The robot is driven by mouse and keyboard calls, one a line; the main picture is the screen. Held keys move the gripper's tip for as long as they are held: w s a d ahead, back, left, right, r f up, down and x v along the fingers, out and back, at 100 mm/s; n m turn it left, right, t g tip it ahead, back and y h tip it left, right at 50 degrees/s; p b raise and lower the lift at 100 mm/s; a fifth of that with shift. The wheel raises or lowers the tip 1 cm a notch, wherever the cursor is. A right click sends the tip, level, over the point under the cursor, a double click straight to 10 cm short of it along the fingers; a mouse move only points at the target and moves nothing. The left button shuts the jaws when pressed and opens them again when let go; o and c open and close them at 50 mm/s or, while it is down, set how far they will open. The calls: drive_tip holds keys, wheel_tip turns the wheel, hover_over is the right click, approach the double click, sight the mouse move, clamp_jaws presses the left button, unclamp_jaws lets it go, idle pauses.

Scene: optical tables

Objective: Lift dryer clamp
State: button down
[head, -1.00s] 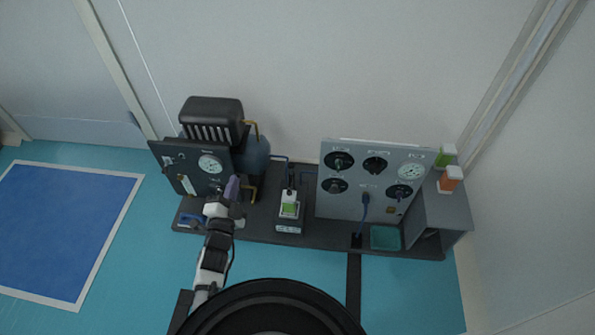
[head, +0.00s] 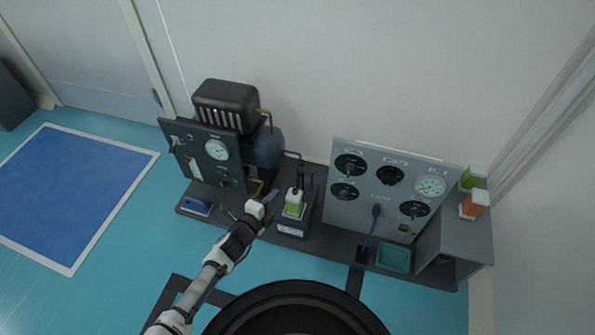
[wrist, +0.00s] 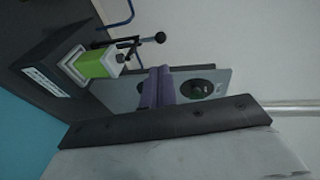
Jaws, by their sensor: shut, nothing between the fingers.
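The dryer clamp (head: 300,181) shows as thin dark parts above a white-and-green block on a dark stand (head: 292,229) in the middle of the bench. In the wrist view the clamp (wrist: 127,42) has a black arm with a round black knob, beside the white-and-green block (wrist: 97,64). My gripper (head: 271,195) is just left of the block in the head view. Its purple fingers (wrist: 158,86) are shut and empty, apart from the clamp in the wrist view. Whether the clamp is pressing on the block is too small to tell.
A grey panel (head: 360,220) with several dials stands to the right. A dark gauge panel (head: 203,152) and a blue tank (head: 265,148) stand to the left. A teal tray (head: 394,259) and a grey box with two bottles are at the far right.

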sight(299, 165)
drive_tip(key=b+x, duration=0.2)
drive_tip(key=x, duration=1.1)
drive_tip(key=shift+d, duration=0.1)
drive_tip(key=shift+w+d+f, duration=0.1)
drive_tip(key=shift+w+d, duration=0.1)
drive_tip(key=shift+w, duration=0.2)
